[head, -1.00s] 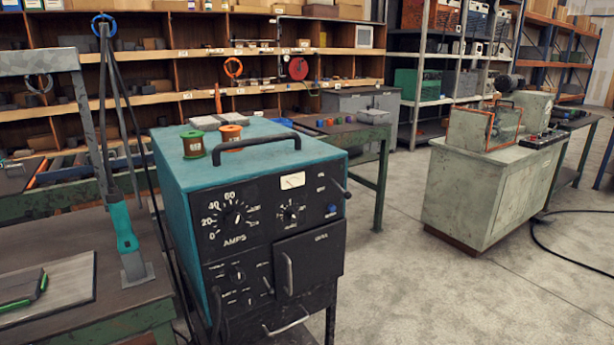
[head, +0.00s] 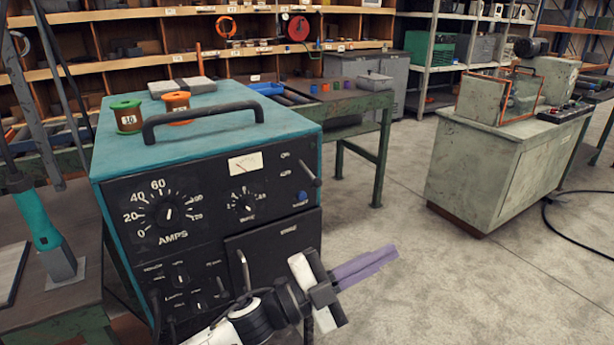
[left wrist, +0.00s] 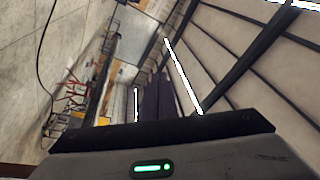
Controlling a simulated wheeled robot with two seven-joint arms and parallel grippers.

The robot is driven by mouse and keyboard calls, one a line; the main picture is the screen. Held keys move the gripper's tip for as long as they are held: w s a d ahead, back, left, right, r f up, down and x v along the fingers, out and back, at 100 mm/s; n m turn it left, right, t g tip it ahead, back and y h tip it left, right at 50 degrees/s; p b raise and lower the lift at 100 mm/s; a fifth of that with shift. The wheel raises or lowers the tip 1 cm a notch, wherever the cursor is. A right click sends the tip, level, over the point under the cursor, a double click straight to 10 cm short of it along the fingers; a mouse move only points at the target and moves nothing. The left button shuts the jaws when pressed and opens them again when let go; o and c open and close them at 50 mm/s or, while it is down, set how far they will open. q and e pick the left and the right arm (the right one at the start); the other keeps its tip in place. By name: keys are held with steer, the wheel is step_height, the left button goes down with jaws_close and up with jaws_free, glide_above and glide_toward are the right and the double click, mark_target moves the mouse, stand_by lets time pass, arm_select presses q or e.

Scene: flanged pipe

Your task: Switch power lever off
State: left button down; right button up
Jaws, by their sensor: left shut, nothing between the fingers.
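A teal and black welding machine (head: 215,200) stands in front of me in the head view. A small dark lever (head: 311,174) sticks out at the upper right of its front panel, its tip pointing down and right. The labels beside the lever are too small to read. My left gripper (head: 391,253) has its purple fingers shut and empty. It is below and to the right of the lever, apart from it, pointing right and slightly up. Its dark closed fingers also show in the left wrist view (left wrist: 156,97). My right gripper is not in view.
A black carry handle (head: 203,120) and two wire spools (head: 128,116) are on the machine's top. A workbench with a teal-handled tool (head: 38,220) is at left. A grey-green cabinet (head: 500,170) stands at right. The floor between is open.

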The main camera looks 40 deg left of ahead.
arm_select(q)
steer(key=s+d+r+m+g+h+b, duration=0.2)
steer(key=d+r+m+g+h, duration=0.2)
steer(key=r+m+g+h, duration=0.8)
steer(key=m+t+y+b, duration=0.3)
steer(key=m+y, duration=0.7)
steer(key=y, duration=1.1)
glide_toward(315, 178)
steer(key=x, duration=0.6)
steer(key=shift+a+r, duration=0.1)
steer(key=shift+a, duration=0.05)
steer(key=shift+w, duration=0.1)
